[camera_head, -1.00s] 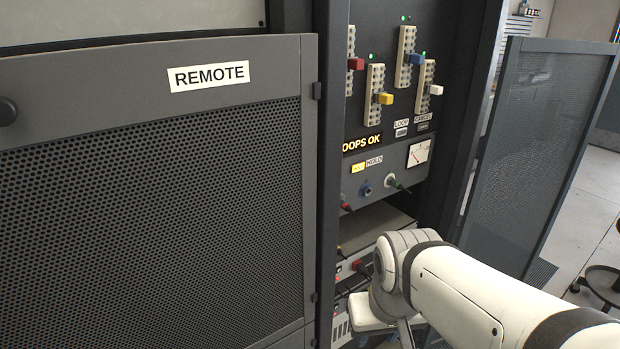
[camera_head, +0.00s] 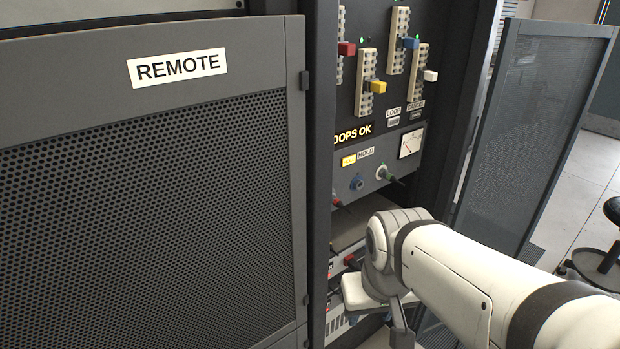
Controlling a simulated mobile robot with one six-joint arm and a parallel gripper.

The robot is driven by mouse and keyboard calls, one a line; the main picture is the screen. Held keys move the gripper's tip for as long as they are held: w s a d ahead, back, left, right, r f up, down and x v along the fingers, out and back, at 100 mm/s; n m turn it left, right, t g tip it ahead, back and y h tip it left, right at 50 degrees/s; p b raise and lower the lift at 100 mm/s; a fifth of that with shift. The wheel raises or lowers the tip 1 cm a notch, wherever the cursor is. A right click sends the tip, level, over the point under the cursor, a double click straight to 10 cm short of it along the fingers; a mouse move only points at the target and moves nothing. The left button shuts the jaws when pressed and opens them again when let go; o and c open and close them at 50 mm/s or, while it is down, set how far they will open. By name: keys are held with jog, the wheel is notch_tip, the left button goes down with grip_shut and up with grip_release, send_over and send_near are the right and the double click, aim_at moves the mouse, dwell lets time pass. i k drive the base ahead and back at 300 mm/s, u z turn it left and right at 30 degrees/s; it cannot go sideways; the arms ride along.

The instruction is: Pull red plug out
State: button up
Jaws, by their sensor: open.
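Several red items show on the rack. A red plug-like piece (camera_head: 337,201) sits low on the grey panel, in line with a blue socket (camera_head: 356,183) and a green plug (camera_head: 384,174); the dark post partly hides it. Another small red piece (camera_head: 349,260) shows on the lower unit, just left of my arm. A red handle (camera_head: 347,48) is on the upper left slider strip. I cannot tell for sure which is the task's plug. My white arm reaches in from the lower right. Its bent joint is before the lower rack, and my gripper's fingertips are not visible.
A perforated door marked REMOTE (camera_head: 150,190) fills the left side. Another mesh door (camera_head: 535,120) stands open at the right. Slider strips with yellow (camera_head: 377,87), blue (camera_head: 410,43) and white (camera_head: 430,75) handles are above. A stool (camera_head: 600,255) stands far right.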

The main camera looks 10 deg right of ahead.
aim_at(337, 203)
jog(key=u, duration=0.7)
jog(key=k, duration=1.35)
jog(key=z, duration=0.8)
jog(key=i, duration=1)
jog(key=z, duration=0.05)
